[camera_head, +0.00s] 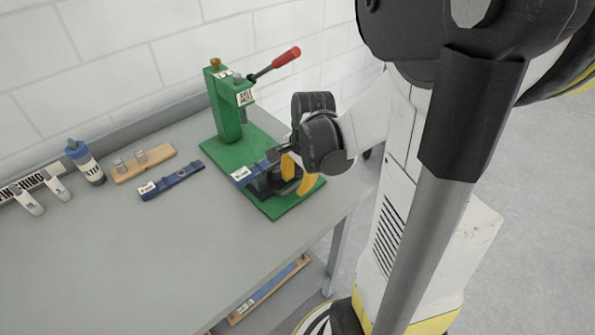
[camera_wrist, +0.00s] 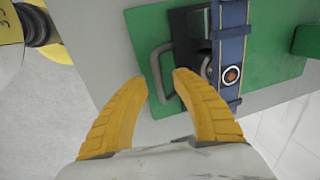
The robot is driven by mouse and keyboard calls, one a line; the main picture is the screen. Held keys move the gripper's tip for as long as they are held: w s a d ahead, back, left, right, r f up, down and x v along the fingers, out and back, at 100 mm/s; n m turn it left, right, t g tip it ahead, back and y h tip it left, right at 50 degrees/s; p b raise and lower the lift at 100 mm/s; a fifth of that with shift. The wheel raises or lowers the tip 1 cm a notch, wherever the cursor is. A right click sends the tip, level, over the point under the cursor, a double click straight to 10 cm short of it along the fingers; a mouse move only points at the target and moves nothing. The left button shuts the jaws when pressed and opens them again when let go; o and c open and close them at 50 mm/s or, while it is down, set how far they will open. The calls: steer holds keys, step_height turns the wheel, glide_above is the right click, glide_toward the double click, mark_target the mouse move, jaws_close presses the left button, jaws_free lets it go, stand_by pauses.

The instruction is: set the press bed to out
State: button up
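The green press (camera_head: 229,112) stands on a green base plate (camera_head: 208,146) on the grey bench. The press bed (camera_head: 262,184) is a dark block on this plate, with a blue fixture bar across it (camera_head: 243,175). In the wrist view the bed (camera_wrist: 183,24) has a grey U-shaped handle (camera_wrist: 154,62) on its near side. My gripper (camera_head: 299,174) is beside the bed's handle side. In the wrist view my gripper (camera_wrist: 160,79) is open, its yellow fingertips on either side of the handle. I cannot tell whether they touch it. My wrist hides part of the bed in the head view.
A red-handled lever (camera_head: 286,57) sticks out from the press top. The bench front (camera_head: 120,270) is clear.

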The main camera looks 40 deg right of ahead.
step_height(320, 180, up, 11)
steer(key=s, duration=0.2)
steer(key=shift+s+r, duration=0.15)
steer(key=shift+s, duration=0.05)
